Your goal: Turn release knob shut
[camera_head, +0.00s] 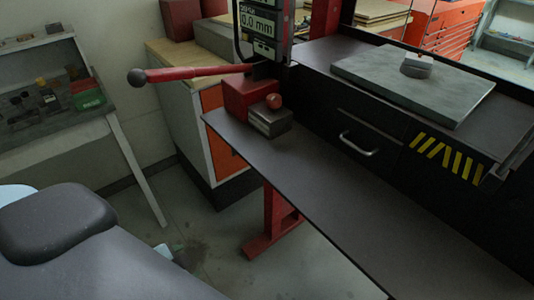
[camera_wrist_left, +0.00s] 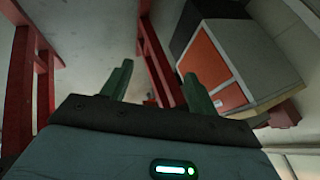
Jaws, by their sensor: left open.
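A small round red-orange knob (camera_head: 273,101) stands on a grey block (camera_head: 270,121) beside a red housing (camera_head: 247,96), at the far left end of a dark bench. It looks like the release knob; its turned position cannot be told. A long red lever (camera_head: 195,73) with a black ball end reaches left from above the housing. My left gripper (camera_wrist_left: 157,84) shows in the left wrist view with two green fingers apart and nothing between them. It faces the floor and a red leg, and the knob cannot be made out there. My right gripper is not in view.
A dark shelf (camera_head: 335,210) runs along the black bench front with a drawer handle (camera_head: 357,144). An orange-fronted cabinet (camera_head: 221,133) stands behind; it also shows in the left wrist view (camera_wrist_left: 213,68). A grey plate (camera_head: 412,84) lies on the bench top. A side table (camera_head: 55,123) stands left.

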